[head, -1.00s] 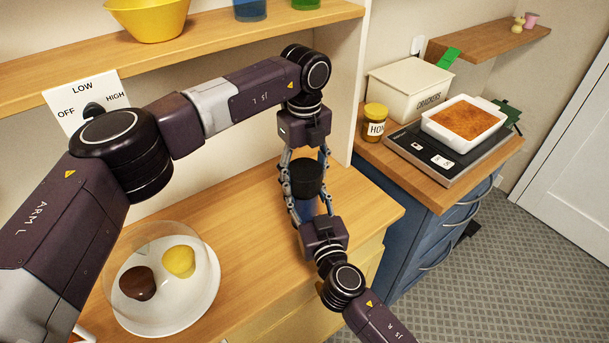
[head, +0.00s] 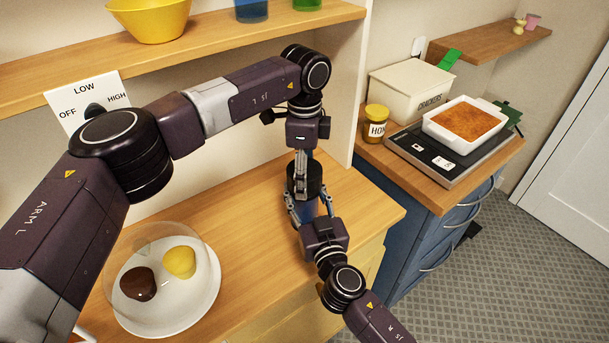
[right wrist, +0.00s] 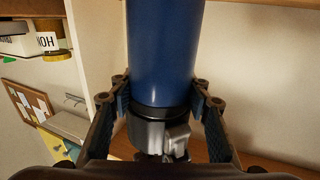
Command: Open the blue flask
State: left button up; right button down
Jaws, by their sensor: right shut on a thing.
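The blue flask (head: 308,211) stands upright on the wooden counter, with a wide black lid (head: 312,182) on top. My right gripper (head: 309,212) comes from the front and is shut around the flask's blue body. In the right wrist view, which is upside down, the blue body (right wrist: 163,50) sits between its two fingers. My left gripper (head: 302,185) points straight down at the lid, with one finger in front of it. The far finger is hidden, so its grip on the lid is unclear.
A white plate (head: 205,306) under a clear dome holds a brown and a yellow piece at the counter's front left. A shelf (head: 215,48) with a yellow bowl (head: 150,20) runs above. A honey jar (head: 376,117) stands on the blue cabinet's top at right.

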pick_arm(q)
jog(key=shift+a+r, duration=0.1)
jog(key=shift+r, duration=0.2)
jog(key=shift+r, duration=0.85)
jog(key=shift+r, duration=2)
pick_arm(e)
jog(key=c, duration=1)
grip_release()
jog(key=shift+s+d+f, duration=0.15)
jog(key=shift+s+d, duration=0.05)
jog(key=shift+s, duration=0.3)
jog(key=v, duration=1.1)
